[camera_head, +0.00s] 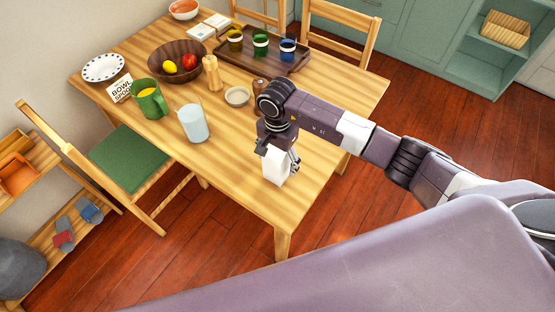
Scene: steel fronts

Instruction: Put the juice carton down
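A white box-shaped carton (275,168), plain on the sides I see, is upright at my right gripper (279,154). The gripper points down from above, its fingers around the upper part of the carton, and looks shut on it. The carton is over the near right part of the wooden table (240,195). I cannot tell whether its base touches the tabletop. My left gripper is not in view.
Left of the carton stand a pale glass (193,123) and a green mug (149,99). Farther back are a small bowl (237,96), a fruit bowl (160,69) and a tray (236,62) with cups. The table's near corner is bare. Chairs stand around the table.

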